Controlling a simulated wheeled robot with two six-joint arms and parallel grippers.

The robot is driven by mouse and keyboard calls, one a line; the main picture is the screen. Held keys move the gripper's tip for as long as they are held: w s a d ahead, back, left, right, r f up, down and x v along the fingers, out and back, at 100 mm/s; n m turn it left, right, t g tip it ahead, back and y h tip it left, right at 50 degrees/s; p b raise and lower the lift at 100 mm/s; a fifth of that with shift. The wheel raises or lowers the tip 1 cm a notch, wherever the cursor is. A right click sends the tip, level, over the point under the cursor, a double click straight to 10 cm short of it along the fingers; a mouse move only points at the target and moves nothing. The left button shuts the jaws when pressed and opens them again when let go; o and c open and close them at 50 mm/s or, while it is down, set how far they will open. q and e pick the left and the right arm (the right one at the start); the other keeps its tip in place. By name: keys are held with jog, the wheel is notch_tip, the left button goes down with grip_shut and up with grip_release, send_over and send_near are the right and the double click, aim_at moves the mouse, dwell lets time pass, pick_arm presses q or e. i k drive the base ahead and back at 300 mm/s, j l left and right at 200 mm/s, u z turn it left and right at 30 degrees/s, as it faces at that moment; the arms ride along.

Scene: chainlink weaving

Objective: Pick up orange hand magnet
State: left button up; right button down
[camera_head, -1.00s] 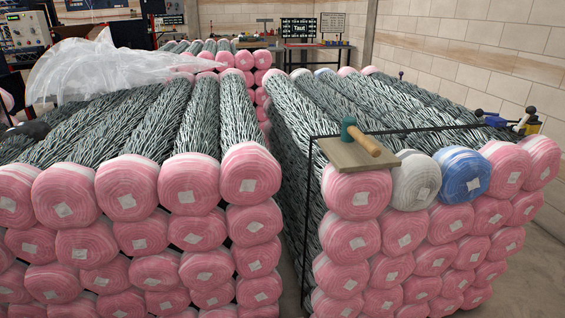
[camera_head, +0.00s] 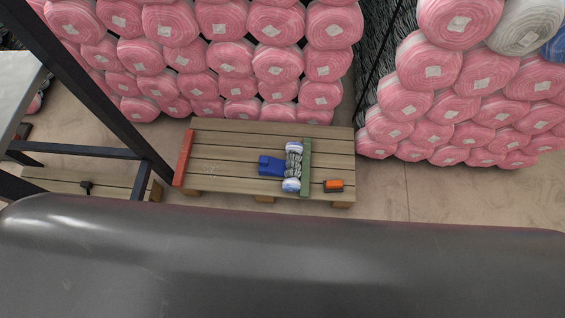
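A small orange block with a dark part, which looks like the orange hand magnet (camera_head: 334,185), lies on the right end of a low wooden pallet (camera_head: 225,150) on the floor. It is just right of a green bar (camera_head: 305,168) and apart from it. Neither of my grippers shows in the view, and nothing visible touches the orange block.
A blue object (camera_head: 270,166) and a small wire roll (camera_head: 292,166) lie left of the green bar. A red bar (camera_head: 183,158) edges the pallet's left end. Pink-wrapped rolls (camera_head: 275,62) stack behind. A dark metal frame (camera_head: 95,85) stands left. Floor (camera_head: 440,190) is clear at right.

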aim_at(334, 185)
jog(key=k+l, duration=0.85)
jog(key=l, duration=0.1)
